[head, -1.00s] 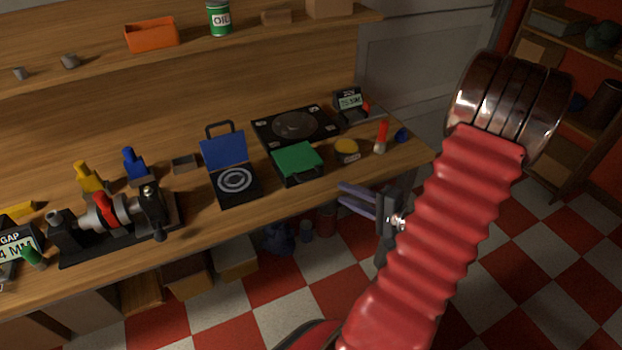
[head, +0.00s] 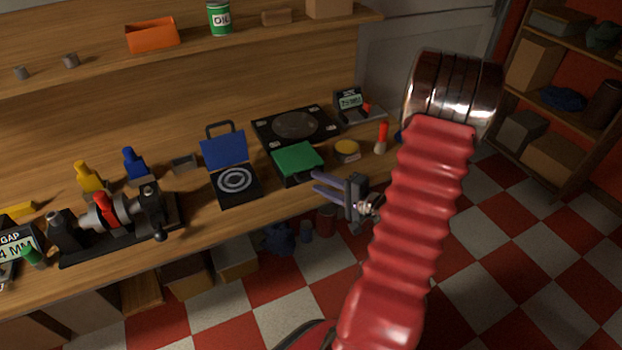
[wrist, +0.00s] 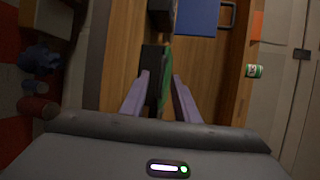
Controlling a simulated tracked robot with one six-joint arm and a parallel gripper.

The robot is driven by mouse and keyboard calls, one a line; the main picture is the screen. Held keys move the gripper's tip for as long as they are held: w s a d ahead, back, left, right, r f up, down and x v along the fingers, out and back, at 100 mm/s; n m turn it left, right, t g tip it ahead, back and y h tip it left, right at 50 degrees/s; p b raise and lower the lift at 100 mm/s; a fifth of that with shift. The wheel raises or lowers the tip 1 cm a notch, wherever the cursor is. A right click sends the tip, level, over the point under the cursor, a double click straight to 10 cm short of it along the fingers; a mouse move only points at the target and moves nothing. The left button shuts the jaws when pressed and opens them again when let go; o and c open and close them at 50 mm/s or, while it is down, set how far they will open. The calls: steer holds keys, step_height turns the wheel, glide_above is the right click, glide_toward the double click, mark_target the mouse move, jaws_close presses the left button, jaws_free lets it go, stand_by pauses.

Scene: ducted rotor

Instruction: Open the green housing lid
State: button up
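The green housing lid (head: 297,157) lies shut on its black box on the bench, right of the opened blue-lidded box. It also shows edge-on in the wrist view (wrist: 167,72), beside its dark box body (wrist: 151,75). My gripper (head: 315,183) is in front of the green housing, near the bench's front edge. Its two purple fingers (wrist: 160,82) are apart and empty, and in the wrist view the box front and green edge appear between them. I cannot tell whether a finger touches the housing.
The opened blue-lidded box (head: 235,180) stands just left. A yellow-topped round part (head: 347,150) and a red-topped bottle (head: 381,138) stand right. A black plate (head: 296,127) and a digital readout (head: 351,101) lie behind. Free floor lies in front of the bench.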

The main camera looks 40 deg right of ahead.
mark_target(310, 179)
steer(key=shift+x, duration=2.2)
jaws_close()
